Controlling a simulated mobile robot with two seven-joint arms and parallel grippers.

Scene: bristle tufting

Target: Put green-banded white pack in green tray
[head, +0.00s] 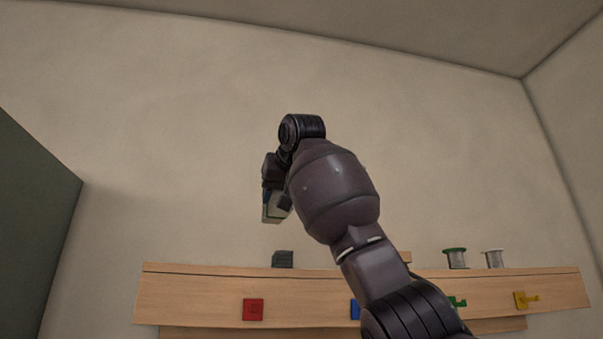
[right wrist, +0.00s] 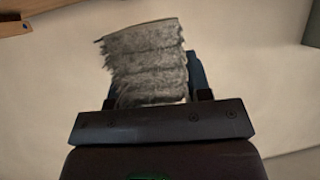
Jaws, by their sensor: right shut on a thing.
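My right gripper (head: 277,197) is raised in front of the wall and shut on a pack (head: 272,214). In the head view only a small pale piece with a greenish edge shows below the fingers. In the right wrist view the pack (right wrist: 148,58) shows a grey, bristly face in layered rows, between the fingers of the gripper (right wrist: 155,100). Its band is not clear there. The pack hangs clear of the shelf. I see no green tray in either view. My left gripper is not in view.
A wooden shelf (head: 200,290) runs along the wall below, with red (head: 253,309), blue (head: 355,309), green (head: 458,302) and yellow (head: 526,299) fittings on its front. A dark block (head: 282,259), a green spool (head: 456,258) and a whitish spool (head: 494,258) stand on top.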

